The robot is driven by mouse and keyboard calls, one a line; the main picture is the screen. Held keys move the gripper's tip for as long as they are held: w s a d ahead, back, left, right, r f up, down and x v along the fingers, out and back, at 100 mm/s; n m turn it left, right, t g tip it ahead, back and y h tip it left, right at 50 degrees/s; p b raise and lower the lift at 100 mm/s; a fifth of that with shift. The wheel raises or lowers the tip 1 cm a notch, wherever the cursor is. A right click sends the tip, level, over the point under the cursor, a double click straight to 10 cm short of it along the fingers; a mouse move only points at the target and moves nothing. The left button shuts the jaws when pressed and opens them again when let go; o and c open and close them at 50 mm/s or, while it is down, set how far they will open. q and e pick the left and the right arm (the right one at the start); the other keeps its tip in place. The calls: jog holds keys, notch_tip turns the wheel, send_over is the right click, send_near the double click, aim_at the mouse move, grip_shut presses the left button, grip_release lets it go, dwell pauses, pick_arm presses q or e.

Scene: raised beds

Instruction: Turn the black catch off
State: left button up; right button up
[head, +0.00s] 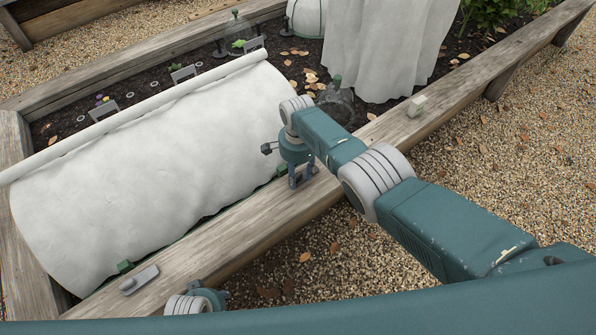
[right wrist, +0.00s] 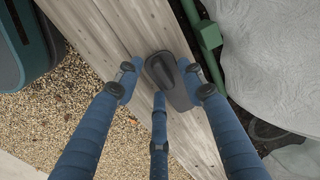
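The black catch (right wrist: 168,80) is a dark, rounded tab on the wooden bed edge, seen in the right wrist view. My right gripper (right wrist: 160,74) is over it with its fingers spread, one on each side and another below. I cannot tell if any finger touches the catch. In the head view my right gripper (head: 301,179) points down at the front plank, and its fingers hide the catch. Of my left arm only a ringed joint shows at the bottom; its gripper is out of sight.
A white fleece (head: 160,165) covers the bed beside the plank (head: 250,215). A grey catch (head: 139,280) sits nearer on the plank, a beige one (head: 416,106) farther along. A green clip (right wrist: 209,36) is near the right finger. Gravel (head: 500,150) lies outside.

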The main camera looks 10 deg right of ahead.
aim_at(298, 176)
jog(key=shift+r, duration=0.15)
notch_tip(298, 176, up, 12)
dwell(0.4)
dwell(0.3)
